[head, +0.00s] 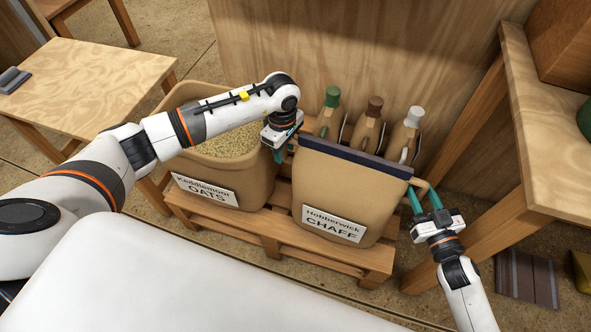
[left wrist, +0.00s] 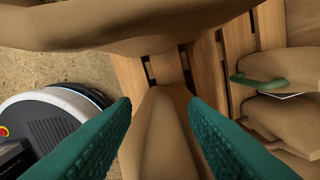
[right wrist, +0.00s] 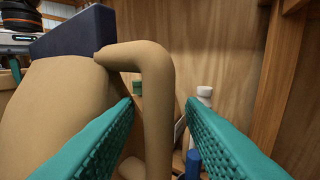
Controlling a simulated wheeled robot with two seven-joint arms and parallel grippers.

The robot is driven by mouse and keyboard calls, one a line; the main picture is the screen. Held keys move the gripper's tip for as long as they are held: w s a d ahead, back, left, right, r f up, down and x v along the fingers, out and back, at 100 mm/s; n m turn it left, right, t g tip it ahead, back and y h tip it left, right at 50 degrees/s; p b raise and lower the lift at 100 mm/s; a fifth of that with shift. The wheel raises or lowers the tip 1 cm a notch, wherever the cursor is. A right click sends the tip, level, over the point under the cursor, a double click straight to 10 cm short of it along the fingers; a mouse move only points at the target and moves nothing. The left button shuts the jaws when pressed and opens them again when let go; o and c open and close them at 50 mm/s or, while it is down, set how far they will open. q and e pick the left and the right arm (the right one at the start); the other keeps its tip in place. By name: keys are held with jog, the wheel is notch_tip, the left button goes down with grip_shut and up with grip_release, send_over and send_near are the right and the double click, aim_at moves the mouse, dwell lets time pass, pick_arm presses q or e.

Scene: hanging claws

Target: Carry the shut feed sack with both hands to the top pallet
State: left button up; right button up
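The shut feed sack (head: 345,190) is tan with a dark blue folded top and a label reading "Hobberwick CHAFF". It stands upright on the low wooden pallet (head: 275,238). My right gripper (head: 424,192) is at its right side. In the right wrist view the sack's bent tan handle (right wrist: 155,85) stands between the open fingers, with gaps showing. My left gripper (head: 283,152) is at the sack's upper left side. In the left wrist view its fingers are spread on either side of a tan part (left wrist: 165,125), probably the other handle; contact cannot be told.
An open sack of oats (head: 225,165) stands close left of the chaff sack. Several tan jugs (head: 367,130) with coloured caps stand behind it. A wooden table (head: 90,85) is at left, and a wooden bench (head: 550,130) is close at right. A plywood wall (head: 350,40) closes the back.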

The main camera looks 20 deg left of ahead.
pick_arm(q)
jog(key=shift+r, duration=0.1)
pick_arm(e)
jog(key=shift+a, duration=0.1)
pick_arm(q)
notch_tip(320, 180, up, 8)
jog(key=shift+f, duration=0.15)
pick_arm(e)
jog(key=shift+s, duration=0.1)
jog(key=v, duration=1.2)
pick_arm(q)
jog(key=o, duration=0.9)
